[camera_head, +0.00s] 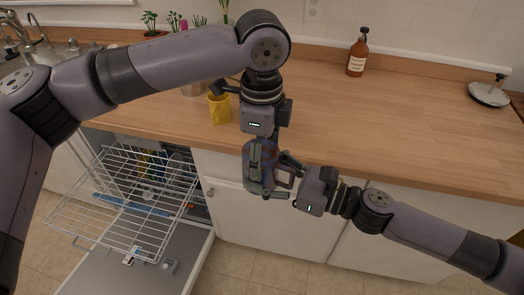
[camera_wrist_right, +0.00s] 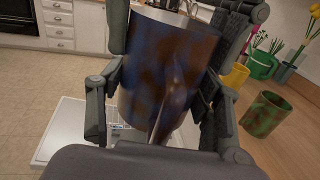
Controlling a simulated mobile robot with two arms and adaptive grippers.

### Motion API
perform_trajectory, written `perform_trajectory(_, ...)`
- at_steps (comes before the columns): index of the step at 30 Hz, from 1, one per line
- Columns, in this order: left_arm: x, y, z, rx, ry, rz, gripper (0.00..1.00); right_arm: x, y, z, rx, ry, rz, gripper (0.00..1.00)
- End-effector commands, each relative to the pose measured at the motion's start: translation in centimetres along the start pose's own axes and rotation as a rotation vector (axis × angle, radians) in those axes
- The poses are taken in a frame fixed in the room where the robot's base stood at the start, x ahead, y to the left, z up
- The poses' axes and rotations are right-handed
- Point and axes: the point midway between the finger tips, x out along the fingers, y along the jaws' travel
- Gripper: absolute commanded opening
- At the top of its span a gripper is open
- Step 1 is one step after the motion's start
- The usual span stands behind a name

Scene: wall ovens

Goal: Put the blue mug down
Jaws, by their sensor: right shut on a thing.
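The blue mug (camera_head: 268,153), mottled with rusty brown, is held in the air in front of the counter's front edge. My right gripper (camera_head: 275,174) is shut on it, with a finger on each side. In the right wrist view the mug (camera_wrist_right: 168,70) fills the middle between the fingers, its handle towards the camera. My left gripper (camera_head: 262,135) hangs pointing down just above and behind the mug. Its fingertips are not clear, and I cannot tell whether it touches the mug.
The wooden counter (camera_head: 420,120) has wide free room on the right. A yellow mug (camera_head: 219,109) and a brown soap bottle (camera_head: 358,54) stand on it. A green-brown mug (camera_wrist_right: 266,114) shows in the wrist view. An open dishwasher with its rack (camera_head: 130,205) pulled out is below left.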

Motion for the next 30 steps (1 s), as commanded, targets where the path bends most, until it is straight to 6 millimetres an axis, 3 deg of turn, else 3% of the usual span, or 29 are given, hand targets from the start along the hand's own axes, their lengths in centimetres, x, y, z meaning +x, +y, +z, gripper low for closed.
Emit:
perform_trajectory(16,-0.02,0.0,-0.01,0.0,0.0,0.0,0.22,0.01,0.0,0.09,-0.001,-0.001,0.0,0.23)
perform_trajectory(17,-0.08,-0.01,-0.02,0.0,0.001,-0.001,0.21,0.01,0.0,0.1,-0.001,-0.001,0.0,0.61)
perform_trajectory(27,-0.07,-0.01,-0.02,0.0,0.0,-0.001,0.21,0.01,0.0,0.04,0.0,-0.001,0.0,0.83)
perform_trajectory(30,-0.07,-0.01,-0.02,0.0,0.0,-0.001,0.21,0.01,0.0,0.03,0.0,0.0,0.0,0.83)
